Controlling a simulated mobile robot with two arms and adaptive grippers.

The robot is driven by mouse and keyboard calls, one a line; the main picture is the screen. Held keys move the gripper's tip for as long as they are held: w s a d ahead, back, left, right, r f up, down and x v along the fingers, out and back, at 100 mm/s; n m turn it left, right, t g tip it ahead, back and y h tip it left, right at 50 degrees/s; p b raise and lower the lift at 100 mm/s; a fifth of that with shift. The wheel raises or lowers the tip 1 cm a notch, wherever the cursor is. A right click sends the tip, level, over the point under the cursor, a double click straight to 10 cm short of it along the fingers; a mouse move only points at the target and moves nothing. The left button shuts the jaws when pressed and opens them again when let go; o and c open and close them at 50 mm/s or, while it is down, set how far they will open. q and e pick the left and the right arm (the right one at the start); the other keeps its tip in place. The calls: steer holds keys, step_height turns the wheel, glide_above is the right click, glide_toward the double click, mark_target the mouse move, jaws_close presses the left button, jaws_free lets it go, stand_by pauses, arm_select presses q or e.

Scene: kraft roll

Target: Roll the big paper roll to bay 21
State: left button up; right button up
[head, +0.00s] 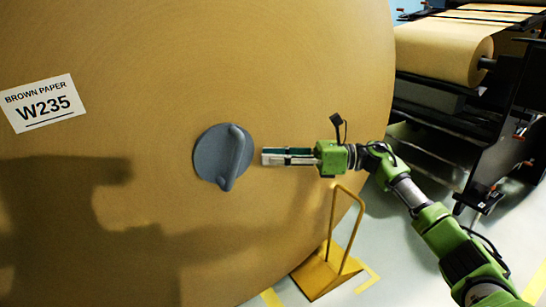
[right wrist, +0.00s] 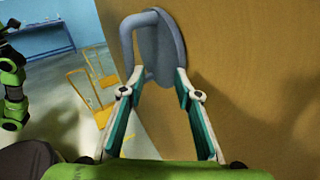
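The big brown paper roll (head: 300,60) fills most of the head view, its flat end facing me. A white label (head: 42,103) on it reads "BROWN PAPER W235". A grey round plug with a raised bar handle (head: 210,155) sits in the middle of the roll's end. My right gripper (head: 265,157) is just right of the handle and looks empty. In the right wrist view, its fingers (right wrist: 160,76) are apart, with the grey handle (right wrist: 128,42) just beyond the tips. Contact is unclear. My left gripper does not show. No bay 21 sign is readable.
A yellow chock-like stand with a hoop handle (head: 319,275) is on the floor by the roll's lower right. A machine with another paper roll (head: 440,52) stands at the right. Yellow lines (head: 536,285) mark the pale floor.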

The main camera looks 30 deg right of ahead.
steer(key=shift+a+f, duration=0.1)
steer(key=v, duration=1.2)
